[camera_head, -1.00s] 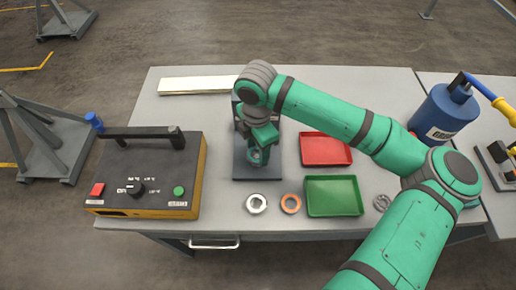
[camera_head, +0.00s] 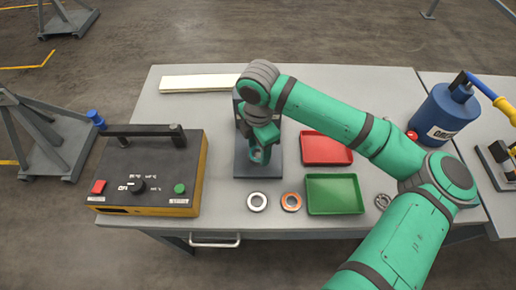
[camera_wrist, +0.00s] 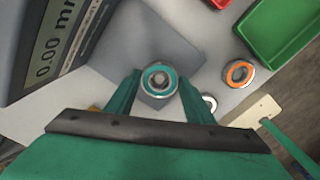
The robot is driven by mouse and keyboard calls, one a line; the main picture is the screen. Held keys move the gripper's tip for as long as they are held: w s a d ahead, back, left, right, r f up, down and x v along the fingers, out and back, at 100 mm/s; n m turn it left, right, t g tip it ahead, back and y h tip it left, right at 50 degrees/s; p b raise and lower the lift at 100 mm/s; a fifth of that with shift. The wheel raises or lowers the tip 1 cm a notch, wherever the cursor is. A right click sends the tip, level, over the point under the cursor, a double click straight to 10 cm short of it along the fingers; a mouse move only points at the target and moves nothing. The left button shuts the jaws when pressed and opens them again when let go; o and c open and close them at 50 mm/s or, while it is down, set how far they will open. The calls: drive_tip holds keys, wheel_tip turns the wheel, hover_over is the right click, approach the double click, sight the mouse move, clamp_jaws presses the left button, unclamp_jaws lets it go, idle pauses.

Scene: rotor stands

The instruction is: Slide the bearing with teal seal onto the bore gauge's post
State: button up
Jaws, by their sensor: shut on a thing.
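The bearing with teal seal (camera_wrist: 146,77) sits between my gripper's fingers (camera_wrist: 159,88) in the wrist view, its face toward the camera. My gripper is shut on it. A small round brownish shape shows inside its bore; I cannot tell whether the bearing is around the post or above it. The bore gauge has a dark grey base plate (camera_head: 247,170) and an upright with a display reading 0.00 mm (camera_wrist: 56,38). In the head view my gripper (camera_head: 261,157) is over that plate and mostly hides the post and bearing.
A white-sealed bearing (camera_head: 248,202) and an orange-sealed bearing (camera_head: 283,202) lie in front of the plate. Red (camera_head: 326,149) and green (camera_head: 334,195) trays stand at the right. A yellow-black control box (camera_head: 150,190) stands left.

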drive_tip(key=shift+w+f, duration=0.15)
drive_tip(key=shift+f, duration=0.2)
drive_tip(key=shift+f, duration=0.15)
drive_tip(key=shift+f, duration=0.1)
drive_tip(key=shift+d+f, duration=0.1)
drive_tip(key=shift+f, duration=0.5)
drive_tip(key=o, duration=1.6)
drive_tip(key=shift+c, duration=0.2)
